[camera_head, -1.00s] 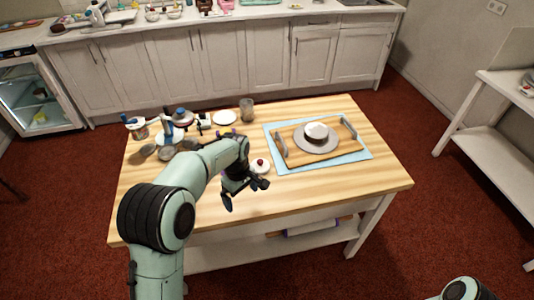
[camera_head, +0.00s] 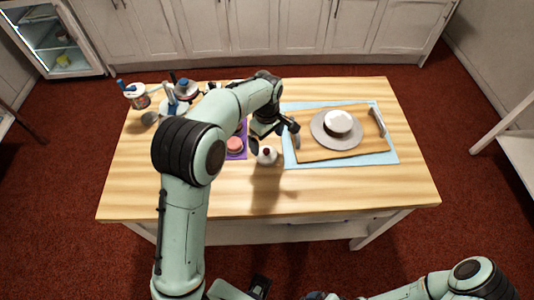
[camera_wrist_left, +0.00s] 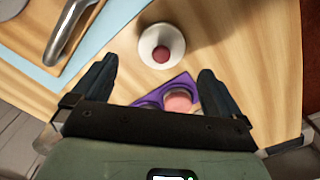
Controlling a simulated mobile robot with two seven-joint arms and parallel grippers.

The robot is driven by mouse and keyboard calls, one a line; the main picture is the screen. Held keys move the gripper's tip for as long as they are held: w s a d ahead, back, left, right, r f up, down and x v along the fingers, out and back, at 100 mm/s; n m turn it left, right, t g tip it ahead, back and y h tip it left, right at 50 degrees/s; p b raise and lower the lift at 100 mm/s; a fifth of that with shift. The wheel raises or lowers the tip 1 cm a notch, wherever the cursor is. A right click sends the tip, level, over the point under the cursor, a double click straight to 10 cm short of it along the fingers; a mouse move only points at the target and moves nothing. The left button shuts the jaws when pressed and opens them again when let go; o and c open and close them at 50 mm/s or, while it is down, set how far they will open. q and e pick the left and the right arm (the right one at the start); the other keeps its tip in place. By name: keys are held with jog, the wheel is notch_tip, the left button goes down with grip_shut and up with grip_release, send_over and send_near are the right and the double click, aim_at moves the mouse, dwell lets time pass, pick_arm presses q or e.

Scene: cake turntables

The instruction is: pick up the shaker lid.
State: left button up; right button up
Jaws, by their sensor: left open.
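A small white round piece with a dark red knob (camera_head: 266,155) stands on the wooden table; I take it for the shaker lid. In the left wrist view the white piece (camera_wrist_left: 161,48) shows from above, just beyond the fingertips. My left gripper (camera_head: 275,139) is open and empty, just above and behind the piece in the head view. Its two fingers are spread wide in the left wrist view (camera_wrist_left: 158,67).
A purple mat (camera_head: 242,152) with a pink round item (camera_head: 235,145) lies left of the lid. To the right, a wooden tray (camera_head: 309,149) on a blue mat (camera_head: 392,158) holds a grey plate with a white-topped cake. Bottles and jars crowd the left back. The front table is clear.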

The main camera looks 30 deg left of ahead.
aim_at(266, 150)
pick_arm(q)
jog(key=shift+f, duration=0.95)
jog(key=f, duration=0.4)
jog(key=shift+s+a+f, duration=0.1)
jog(key=shift+s, duration=0.1)
jog(key=shift+w+f, duration=0.1)
jog(key=shift+f, duration=0.4)
jog(key=c, duration=1)
